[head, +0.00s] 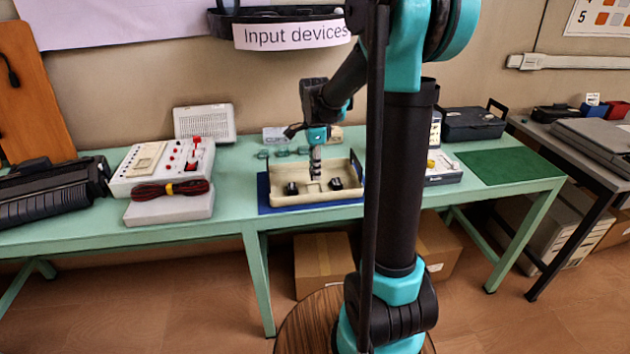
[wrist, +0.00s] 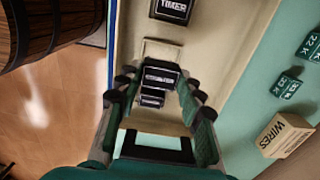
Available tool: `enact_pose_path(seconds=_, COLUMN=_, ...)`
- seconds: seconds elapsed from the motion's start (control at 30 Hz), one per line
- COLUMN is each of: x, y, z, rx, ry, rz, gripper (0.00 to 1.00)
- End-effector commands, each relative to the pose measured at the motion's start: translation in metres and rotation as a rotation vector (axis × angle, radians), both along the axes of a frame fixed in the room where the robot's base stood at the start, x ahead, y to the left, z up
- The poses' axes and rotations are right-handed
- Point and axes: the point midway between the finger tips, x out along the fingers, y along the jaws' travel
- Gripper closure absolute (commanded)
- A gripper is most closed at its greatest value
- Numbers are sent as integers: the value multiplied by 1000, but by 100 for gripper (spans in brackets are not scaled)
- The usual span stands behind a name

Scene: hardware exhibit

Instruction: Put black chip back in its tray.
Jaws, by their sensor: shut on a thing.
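My gripper (head: 315,174) reaches down over the middle of the beige tray (head: 290,200) in the head view. In the wrist view my gripper (wrist: 155,78) is shut on a black chip (wrist: 160,75) with a white label too small to read. The tray (wrist: 130,45) lies below it, with a pale rectangular outline (wrist: 162,48) beside the held chip. Two other black chips are in the tray: one labelled TIMER (wrist: 172,10) and one partly hidden (wrist: 152,98) between the fingers. I cannot tell whether the held chip touches the tray floor.
The tray stands on a blue mat (head: 262,195) on a green table (head: 235,205). Small teal blocks (wrist: 290,85) and a WIRES box (wrist: 286,135) lie behind it. A white panel with red knobs (head: 165,165) stands left, a white device (head: 443,170) right.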

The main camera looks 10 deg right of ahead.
Motion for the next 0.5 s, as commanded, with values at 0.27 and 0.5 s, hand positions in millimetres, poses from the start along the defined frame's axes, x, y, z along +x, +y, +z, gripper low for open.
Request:
enact_pose_path(seconds=0.27, x=1, y=0, z=-25, rx=0, ry=0, rz=0, gripper=87)
enact_pose_path(seconds=0.5, x=0, y=0, z=-49, rx=0, ry=0, rz=0, gripper=87)
